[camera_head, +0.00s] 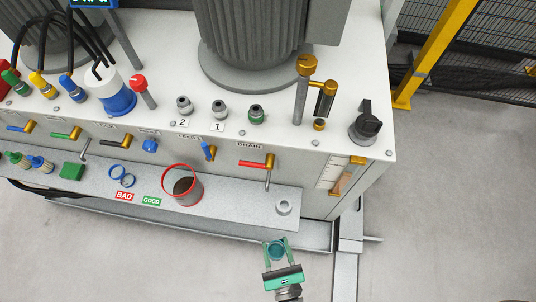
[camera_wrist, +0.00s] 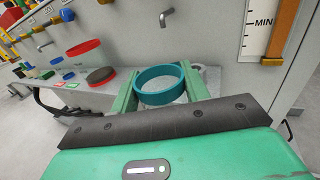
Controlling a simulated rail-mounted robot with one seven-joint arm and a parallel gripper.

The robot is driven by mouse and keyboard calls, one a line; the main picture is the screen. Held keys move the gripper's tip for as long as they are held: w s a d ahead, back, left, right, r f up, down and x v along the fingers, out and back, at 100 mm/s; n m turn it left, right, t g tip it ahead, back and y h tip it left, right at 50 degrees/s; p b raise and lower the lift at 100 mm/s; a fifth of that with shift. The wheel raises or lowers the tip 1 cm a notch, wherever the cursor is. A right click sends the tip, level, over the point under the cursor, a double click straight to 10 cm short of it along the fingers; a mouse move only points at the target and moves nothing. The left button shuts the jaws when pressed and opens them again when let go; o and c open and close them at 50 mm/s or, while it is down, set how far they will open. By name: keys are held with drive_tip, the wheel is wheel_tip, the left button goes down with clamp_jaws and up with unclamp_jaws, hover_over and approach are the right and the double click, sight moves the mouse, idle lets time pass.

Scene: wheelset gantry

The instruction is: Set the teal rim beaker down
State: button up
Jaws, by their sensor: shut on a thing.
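The teal rim beaker (camera_head: 276,252) is between the two green fingers of my gripper (camera_head: 276,242), which is shut on it. In the head view it is held out in front of the ledge's right end, over the floor side. In the wrist view the beaker's teal rim (camera_wrist: 160,95) shows as an open ring, with its clear wall below partly hidden by my gripper. The grey ledge (camera_head: 235,207) runs along the front of the machine, beyond my gripper. Red BAD (camera_head: 124,196) and green GOOD (camera_head: 152,201) labels lie on it.
A red-rimmed beaker (camera_head: 183,190) with dark contents stands on the ledge right of GOOD. A small grey round fitting (camera_head: 284,206) is at its right end.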

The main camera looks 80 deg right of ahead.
drive_tip(key=f+b+x, duration=0.1)
drive_tip(key=x, duration=0.5)
drive_tip(key=f+b+x, duration=0.1)
drive_tip(key=b+x, duration=0.1)
drive_tip(key=x, duration=0.4)
drive_tip(key=f+b+x, duration=0.1)
drive_tip(key=x, duration=0.5)
drive_tip(key=shift+d+f+b, duration=0.15)
drive_tip(key=shift+f+b, duration=0.05)
drive_tip(key=shift+b, duration=0.15)
drive_tip(key=shift+f, duration=0.25)
drive_tip(key=shift+a+r, duration=0.1)
drive_tip(key=shift+a, duration=0.1)
drive_tip(key=o, duration=1)
